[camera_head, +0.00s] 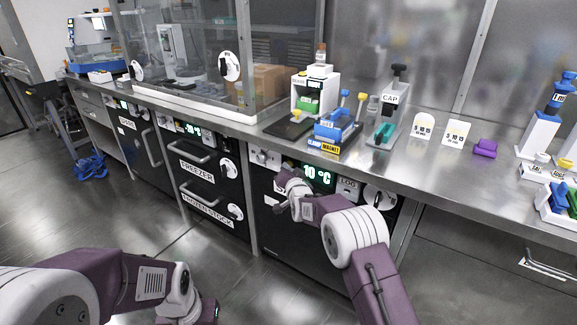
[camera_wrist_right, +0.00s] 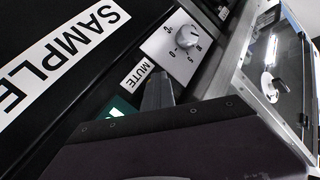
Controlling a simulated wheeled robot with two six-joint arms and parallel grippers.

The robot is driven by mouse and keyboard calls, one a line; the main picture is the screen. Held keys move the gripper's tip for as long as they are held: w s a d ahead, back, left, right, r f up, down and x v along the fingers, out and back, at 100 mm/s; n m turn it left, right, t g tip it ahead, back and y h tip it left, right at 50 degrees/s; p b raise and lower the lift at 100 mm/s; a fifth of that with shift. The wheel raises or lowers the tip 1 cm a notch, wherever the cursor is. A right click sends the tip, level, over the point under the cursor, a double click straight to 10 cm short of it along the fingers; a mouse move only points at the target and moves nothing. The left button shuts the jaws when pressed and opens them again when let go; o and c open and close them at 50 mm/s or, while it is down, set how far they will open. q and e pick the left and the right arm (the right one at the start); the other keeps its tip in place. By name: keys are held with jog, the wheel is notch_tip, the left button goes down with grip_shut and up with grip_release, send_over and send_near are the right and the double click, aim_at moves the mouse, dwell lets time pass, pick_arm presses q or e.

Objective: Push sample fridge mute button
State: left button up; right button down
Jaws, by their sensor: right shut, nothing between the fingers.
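The sample fridge (camera_head: 300,235) is a dark under-counter unit with a lit green 10 °C display (camera_head: 318,174). My right gripper (camera_head: 285,178) is at its upper front, left of the display, shut and empty. In the right wrist view, the shut fingers (camera_wrist_right: 157,90) are beside the white MUTE label (camera_wrist_right: 137,76), close to the panel. The mute button itself cannot be made out; the fingers may cover it. I cannot tell whether they touch the panel. A large SAMPLE label (camera_wrist_right: 62,58) is on the black front. My left gripper (camera_head: 208,310) is low at the bottom, its fingers unclear.
A numbered dial (camera_wrist_right: 180,42) sits on a light plate near the MUTE label. A LOG label (camera_head: 348,187) and round control (camera_head: 380,197) are right of the display. The freezer (camera_head: 198,172) is to the left. The steel counter (camera_head: 375,172) overhangs the panel; floor in front is clear.

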jog(key=shift+s+a, duration=0.45)
jog(key=shift+s, duration=0.25)
jog(key=s+a, duration=0.1)
jog(key=s, duration=0.1)
jog(key=s+a, duration=0.2)
dwell(0.7)
